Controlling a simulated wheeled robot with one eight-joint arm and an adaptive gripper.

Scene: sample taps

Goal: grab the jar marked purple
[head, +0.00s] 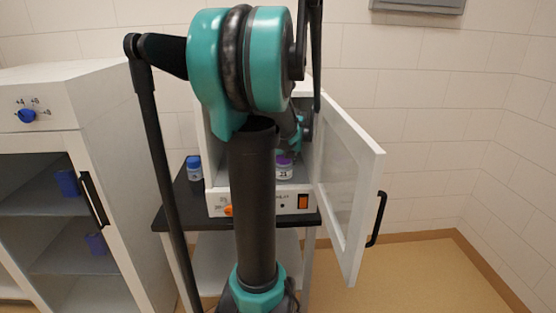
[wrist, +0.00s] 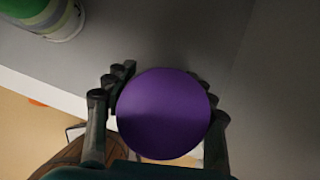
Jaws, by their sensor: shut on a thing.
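The jar marked purple (head: 284,170) has a purple lid and a white label with dark marks. In the head view it stands inside a small white open-fronted cabinet, partly hidden behind my arm. In the wrist view its round purple lid (wrist: 163,113) fills the middle, between the fingers. My gripper (wrist: 160,115) is shut on the jar, with dark fingers on both sides of the lid. In the head view the gripper is mostly hidden by my own arm.
The cabinet door (head: 352,190) stands open to the right. A blue-capped jar (head: 194,170) stands on the dark table (head: 172,214) left of the cabinet. A green-and-white item (wrist: 55,18) is at the wrist view's upper left. A white cupboard (head: 50,98) holds blue and purple items.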

